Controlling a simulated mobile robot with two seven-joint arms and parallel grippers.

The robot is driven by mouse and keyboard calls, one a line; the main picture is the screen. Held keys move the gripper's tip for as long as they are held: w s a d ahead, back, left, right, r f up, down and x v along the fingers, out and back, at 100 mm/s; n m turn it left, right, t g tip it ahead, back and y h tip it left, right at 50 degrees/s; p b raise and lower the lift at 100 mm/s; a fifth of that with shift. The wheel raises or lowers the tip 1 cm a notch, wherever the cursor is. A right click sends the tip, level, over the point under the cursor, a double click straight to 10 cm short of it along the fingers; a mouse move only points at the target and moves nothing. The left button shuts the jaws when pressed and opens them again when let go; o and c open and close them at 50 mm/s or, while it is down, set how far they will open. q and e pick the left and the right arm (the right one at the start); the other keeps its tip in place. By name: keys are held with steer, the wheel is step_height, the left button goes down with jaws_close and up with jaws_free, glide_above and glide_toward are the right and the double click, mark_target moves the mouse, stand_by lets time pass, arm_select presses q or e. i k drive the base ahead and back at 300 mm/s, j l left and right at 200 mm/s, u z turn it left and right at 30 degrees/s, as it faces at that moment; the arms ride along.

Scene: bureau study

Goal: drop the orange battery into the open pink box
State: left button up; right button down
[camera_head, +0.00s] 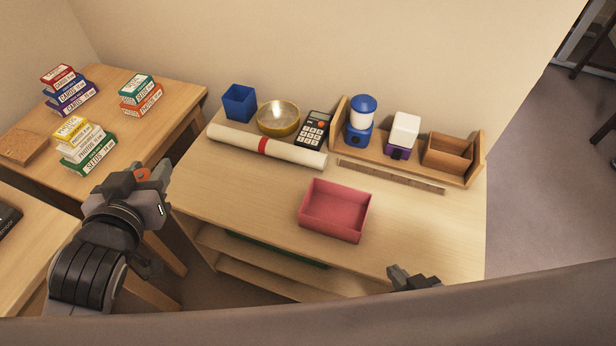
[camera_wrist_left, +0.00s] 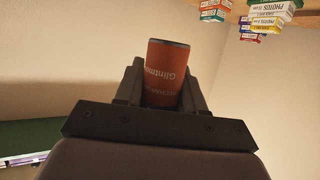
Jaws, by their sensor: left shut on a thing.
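The orange battery (camera_wrist_left: 166,75) is held between the fingers of my left gripper (camera_wrist_left: 160,90) in the left wrist view. In the head view my left gripper (camera_head: 143,178) is left of the main desk, with a bit of the orange battery (camera_head: 142,174) showing at its tip. The open pink box (camera_head: 335,211) sits on the desk's front middle and looks empty. The battery is well left of the box. My right gripper (camera_head: 412,278) shows only partly at the desk's front edge, right of the box; its fingers are too unclear to judge.
On the desk are a rolled paper (camera_head: 265,146), a blue cup (camera_head: 239,103), a brass bowl (camera_head: 278,119), a calculator (camera_head: 313,129) and a wooden ruler (camera_head: 390,176). A wooden rack (camera_head: 472,161) stands at the back right. Card boxes (camera_head: 88,150) are stacked on the left table. Desk around the pink box is clear.

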mark_target(329, 221)
steer(key=k+l+z, duration=0.1)
steer(key=l, duration=0.65)
steer(key=k+l+z, duration=0.1)
steer(key=l, duration=0.65)
